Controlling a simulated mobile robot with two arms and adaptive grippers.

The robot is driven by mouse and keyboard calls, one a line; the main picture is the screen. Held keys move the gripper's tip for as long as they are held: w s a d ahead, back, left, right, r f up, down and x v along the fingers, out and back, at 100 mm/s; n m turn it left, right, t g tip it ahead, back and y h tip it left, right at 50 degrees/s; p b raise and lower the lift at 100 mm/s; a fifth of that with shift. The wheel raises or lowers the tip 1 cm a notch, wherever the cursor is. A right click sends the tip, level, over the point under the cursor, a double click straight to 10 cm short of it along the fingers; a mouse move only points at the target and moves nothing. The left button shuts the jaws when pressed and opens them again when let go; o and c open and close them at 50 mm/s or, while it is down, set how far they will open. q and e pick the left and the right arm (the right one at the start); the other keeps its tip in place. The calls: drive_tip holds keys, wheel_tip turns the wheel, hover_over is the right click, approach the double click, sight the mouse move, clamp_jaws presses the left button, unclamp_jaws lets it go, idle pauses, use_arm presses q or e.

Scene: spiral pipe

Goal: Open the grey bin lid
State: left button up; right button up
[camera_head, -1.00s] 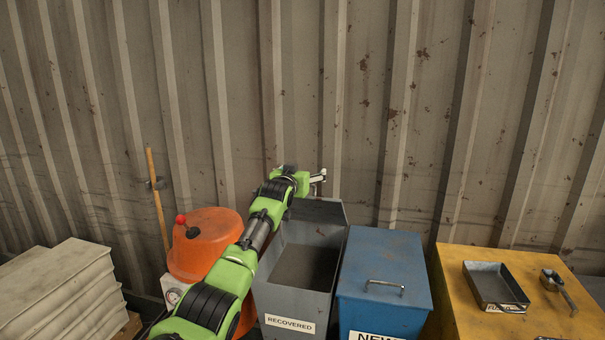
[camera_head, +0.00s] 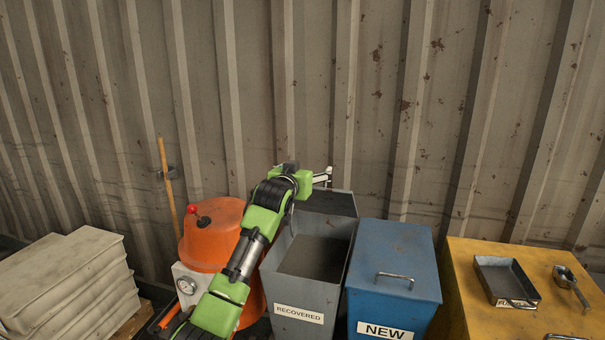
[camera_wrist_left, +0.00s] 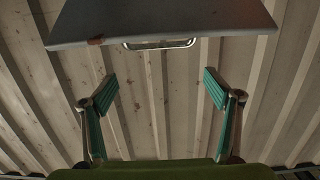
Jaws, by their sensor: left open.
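The grey bin (camera_head: 300,313), labelled RECOVERED, stands between an orange vessel and a blue bin. Its top is open, and the dark inside shows. Its grey lid (camera_head: 335,203) stands raised at the back edge. In the left wrist view the lid (camera_wrist_left: 160,18) crosses the top, with its metal handle (camera_wrist_left: 160,44) along the near edge. My left gripper (camera_head: 325,176) is behind and above the raised lid in the head view. In the wrist view the left gripper (camera_wrist_left: 160,88) has its fingers wide apart, empty, and clear of the handle. My right gripper is not seen.
The blue bin (camera_head: 393,262), labelled NEW, is closed at the right. A yellow surface (camera_head: 465,275) holds a metal tray (camera_head: 508,292) and a small metal tool (camera_head: 571,283). The orange vessel (camera_head: 210,238) is left of the arm. A corrugated wall (camera_head: 330,80) closes the back.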

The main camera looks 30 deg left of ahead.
use_arm(q)
drive_tip(key=shift+v, duration=1.5)
